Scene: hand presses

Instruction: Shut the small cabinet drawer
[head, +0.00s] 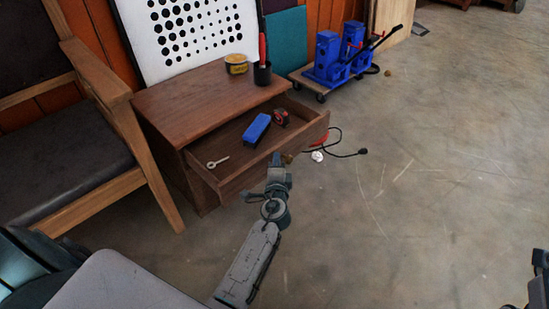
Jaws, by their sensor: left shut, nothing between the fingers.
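The small wooden cabinet (195,95) stands left of centre, and its drawer (307,138) is pulled well out toward the lower right. Inside the drawer lie a blue box-like item (257,128), a red and black item (281,117) and a small metal key-like piece (217,162). My left gripper (277,163) is shut and empty, at the outer face of the drawer front near its middle. I cannot tell whether it touches the panel. Part of my right arm shows at the right edge; its gripper is not visible.
A yellow tin (236,64) and a dark cup with a red-handled tool (262,74) stand on the cabinet. A wooden chair (133,125) stands close on the left. A black cable (340,151) lies beside the drawer. Floor to the right is mostly clear.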

